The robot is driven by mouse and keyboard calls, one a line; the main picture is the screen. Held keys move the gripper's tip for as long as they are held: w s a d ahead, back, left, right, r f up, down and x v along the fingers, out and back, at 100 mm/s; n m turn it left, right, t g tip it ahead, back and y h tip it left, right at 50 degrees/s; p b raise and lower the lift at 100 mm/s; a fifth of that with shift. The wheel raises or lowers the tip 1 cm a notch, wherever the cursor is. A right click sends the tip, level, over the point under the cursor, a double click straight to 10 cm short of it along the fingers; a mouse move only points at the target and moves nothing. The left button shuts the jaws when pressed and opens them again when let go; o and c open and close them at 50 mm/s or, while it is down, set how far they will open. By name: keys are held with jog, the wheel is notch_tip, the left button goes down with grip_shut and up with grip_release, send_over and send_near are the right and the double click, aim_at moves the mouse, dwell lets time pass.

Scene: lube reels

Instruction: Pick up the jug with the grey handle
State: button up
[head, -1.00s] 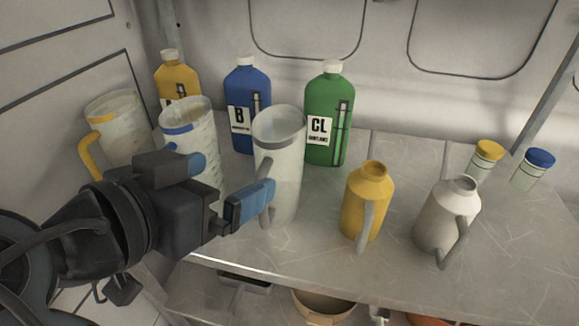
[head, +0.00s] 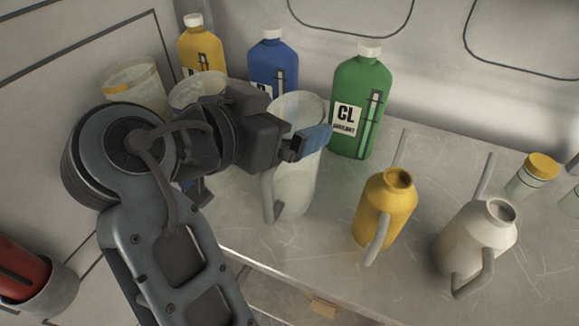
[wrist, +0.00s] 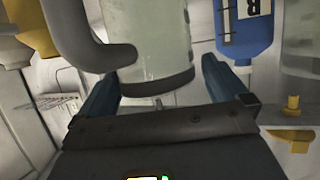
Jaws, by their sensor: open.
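The jug with the grey handle (head: 296,178) is tall, clear and upright on the shelf, with a grey rim and a grey handle on its near side. My gripper (head: 308,143) is at its upper part in the head view, with one blue finger showing across it; the wrist hides part of its left side. In the wrist view, which appears upside down, the jug (wrist: 152,45) stands between the two open blue fingers. Its grey rim band is near the palm, and its handle (wrist: 82,38) is by the left finger. I cannot tell whether a finger touches it.
A yellow can (head: 383,215) and a white can (head: 474,245) stand right of the jug. Green (head: 362,95), blue (head: 274,65) and yellow (head: 203,48) bottles stand behind. A blue-rimmed jug (head: 198,92) and a yellow-rimmed jug (head: 138,82) are close on the left.

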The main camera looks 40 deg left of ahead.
jog(key=shift+w+d+f, duration=0.1)
jog(key=shift+w+f, duration=0.25)
jog(key=shift+w, duration=0.3)
jog(key=shift+c, duration=0.3)
jog(key=c, duration=1.4)
jog(key=shift+r, duration=0.1)
